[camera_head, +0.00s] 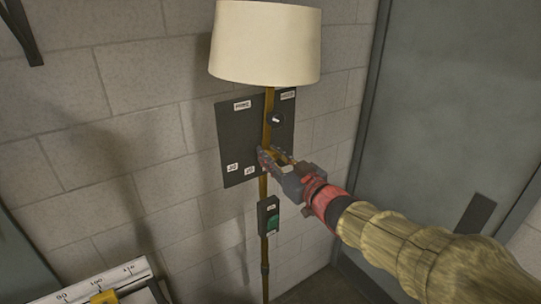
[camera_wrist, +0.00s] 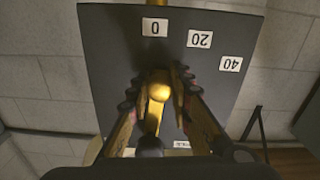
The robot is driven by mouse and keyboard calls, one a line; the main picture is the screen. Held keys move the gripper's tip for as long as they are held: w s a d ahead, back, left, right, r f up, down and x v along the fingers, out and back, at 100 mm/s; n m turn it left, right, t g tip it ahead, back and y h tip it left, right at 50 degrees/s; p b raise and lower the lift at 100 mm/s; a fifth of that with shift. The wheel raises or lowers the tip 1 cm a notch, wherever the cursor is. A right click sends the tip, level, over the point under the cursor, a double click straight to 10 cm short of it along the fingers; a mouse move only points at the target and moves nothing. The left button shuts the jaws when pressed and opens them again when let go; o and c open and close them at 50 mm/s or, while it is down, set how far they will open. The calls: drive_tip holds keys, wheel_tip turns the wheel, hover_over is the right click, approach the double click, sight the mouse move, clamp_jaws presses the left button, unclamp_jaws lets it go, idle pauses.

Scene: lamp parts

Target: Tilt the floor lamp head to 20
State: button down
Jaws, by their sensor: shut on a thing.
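The floor lamp has a cream shade (camera_head: 265,45) and a thin brass pole (camera_head: 264,187) in front of a dark panel (camera_head: 237,130). In the wrist view the panel (camera_wrist: 105,40) carries labels 0 (camera_wrist: 155,27), 20 (camera_wrist: 199,39) and 40 (camera_wrist: 231,63). A brass lever with a ball end (camera_wrist: 159,91) lies between my fingers, roughly in line with the 0 label. My gripper (camera_head: 270,154) is shut on this lever at the panel; it also shows in the wrist view (camera_wrist: 157,98). My fingers hide part of the lever in the head view.
A white scale with a yellow slider (camera_head: 104,297) is at lower left. A grey door (camera_head: 455,110) is at right.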

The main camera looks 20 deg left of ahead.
drive_tip(key=shift+s, duration=0.1)
drive_tip(key=s+m, duration=0.1)
drive_tip(key=a+m+p, duration=0.1)
drive_tip(key=shift+s+a+r+m, duration=0.3)
drive_tip(key=shift+s+r+m, duration=0.05)
drive_tip(key=shift+m, duration=0.05)
drive_tip(key=c, duration=1.6)
unclamp_jaws()
drive_tip(key=shift+s, duration=0.1)
drive_tip(key=shift+c, duration=0.2)
drive_tip(key=v, duration=1.1)
drive_tip(key=shift+s+d, duration=0.25)
drive_tip(key=shift+d, duration=0.1)
